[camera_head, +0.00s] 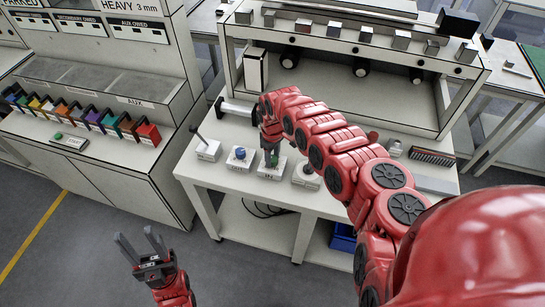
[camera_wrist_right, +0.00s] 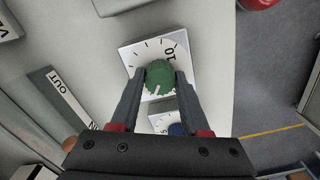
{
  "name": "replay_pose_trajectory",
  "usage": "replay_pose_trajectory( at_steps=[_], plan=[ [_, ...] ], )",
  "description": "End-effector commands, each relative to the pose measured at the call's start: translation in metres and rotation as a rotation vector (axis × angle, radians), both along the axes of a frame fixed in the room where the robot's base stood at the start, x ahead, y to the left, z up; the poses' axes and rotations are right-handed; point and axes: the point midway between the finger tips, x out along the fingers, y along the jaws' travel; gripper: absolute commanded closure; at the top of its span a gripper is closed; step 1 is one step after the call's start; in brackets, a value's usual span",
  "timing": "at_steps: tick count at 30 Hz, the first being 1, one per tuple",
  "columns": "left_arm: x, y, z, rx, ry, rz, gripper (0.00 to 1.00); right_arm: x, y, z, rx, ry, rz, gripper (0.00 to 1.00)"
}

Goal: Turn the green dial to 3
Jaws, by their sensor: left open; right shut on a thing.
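The green dial (camera_wrist_right: 159,75) sits on a white scale plate (camera_wrist_right: 137,53) marked with ticks and a 10. A white pointer line on the knob points down in the right wrist view, away from the 10; the number it points at cannot be read. My right gripper (camera_wrist_right: 157,88) is shut on the green dial, one finger on each side. In the head view the green dial (camera_head: 274,161) shows just below my right gripper (camera_head: 271,142). My left gripper (camera_head: 141,243) is open and empty over the floor, away from the table.
A lever box (camera_head: 207,151) stands further left and another control box (camera_head: 306,175) to the right. A shelf (camera_head: 347,47) rises behind.

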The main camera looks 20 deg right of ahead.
Motion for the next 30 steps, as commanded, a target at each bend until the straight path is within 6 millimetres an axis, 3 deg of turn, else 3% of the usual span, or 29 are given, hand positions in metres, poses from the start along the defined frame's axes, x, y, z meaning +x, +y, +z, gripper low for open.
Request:
replay_pose_trajectory(
  at_steps=[7, 8, 12, 23, 30],
  plan=[
    [0.000, 0.000, 0.000, 0.000, 0.000, 0.000, 0.50, 0.002, 0.000, 0.001, -0.001, -0.006, 0.001, 1.00],
    [0.000, 0.000, 0.000, 0.000, 0.000, 0.000, 0.50, 0.002, 0.000, 0.001, -0.001, -0.006, 0.001, 0.49],
    [0.000, 0.000, 0.000, 0.000, 0.000, 0.000, 0.50, 0.001, 0.000, 0.001, -0.001, -0.004, 0.001, 0.24],
    [0.000, 0.000, 0.000, 0.000, 0.000, 0.000, 0.50, 0.001, 0.000, 0.002, 0.000, -0.002, 0.001, 0.24],
    [0.000, 0.000, -0.004, 0.000, 0.000, 0.000, 0.50, 0.002, -0.002, 0.028, -0.003, -0.006, 0.002, 0.24]
  ],
)
